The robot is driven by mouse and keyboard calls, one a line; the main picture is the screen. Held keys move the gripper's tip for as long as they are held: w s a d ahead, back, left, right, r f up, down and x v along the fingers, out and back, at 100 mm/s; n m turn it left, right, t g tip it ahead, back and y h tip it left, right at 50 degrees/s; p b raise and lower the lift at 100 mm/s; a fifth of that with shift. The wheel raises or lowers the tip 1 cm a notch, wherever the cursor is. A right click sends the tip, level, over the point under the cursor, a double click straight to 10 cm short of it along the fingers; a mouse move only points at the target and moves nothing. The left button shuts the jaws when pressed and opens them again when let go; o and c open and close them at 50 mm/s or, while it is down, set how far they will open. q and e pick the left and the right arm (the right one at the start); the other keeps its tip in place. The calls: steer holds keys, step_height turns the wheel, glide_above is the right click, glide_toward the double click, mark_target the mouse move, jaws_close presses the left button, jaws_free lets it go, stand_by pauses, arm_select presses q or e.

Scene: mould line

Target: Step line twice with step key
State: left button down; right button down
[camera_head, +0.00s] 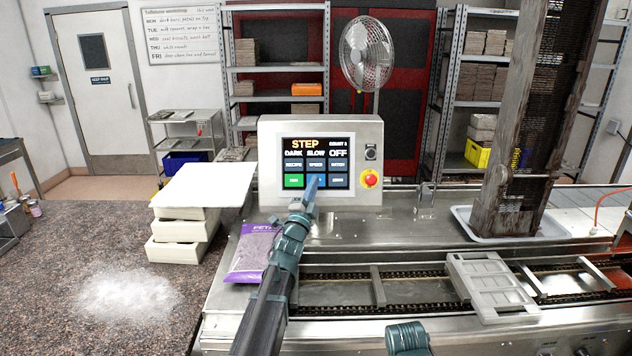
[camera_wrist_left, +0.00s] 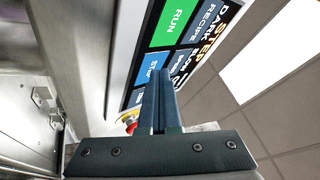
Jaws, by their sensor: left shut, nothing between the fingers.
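The control panel (camera_head: 265,150) stands behind the line, with a lit screen reading STEP, DARK, SLOW and OFF. Its bottom key row has a green RUN key (camera_head: 293,181) at left and a blue key (camera_head: 321,186) in the middle, partly covered by my left fingers. In the left wrist view the blue key (camera_wrist_left: 152,67) shows letters starting "ST". My left gripper (camera_head: 313,181) is shut and empty, its tips right in front of the blue key. I cannot tell whether they touch it. A teal part of my right arm shows at the bottom; its gripper is out of view.
A red stop knob (camera_head: 370,179) sits on the panel's right side. A grey mould (camera_head: 490,283) lies on the chain conveyor (camera_head: 340,291). A purple bag (camera_head: 252,254) lies beside my left arm. White blocks (camera_head: 175,249) are stacked at left on the speckled counter (camera_head: 60,260).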

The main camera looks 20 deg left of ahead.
arm_select(q)
steer(key=shift+s, duration=0.1)
steer(key=shift+s+d+r, duration=0.2)
steer(key=shift+s, duration=0.35)
steer(key=s, duration=0.1)
steer(key=s+d+r+p, duration=0.1)
steer(key=s, duration=0.1)
steer(key=s+p, duration=0.1)
steer(key=shift+s+d+r, duration=0.15)
steer(key=shift+s+r, duration=0.1)
steer(key=shift+r, duration=0.1)
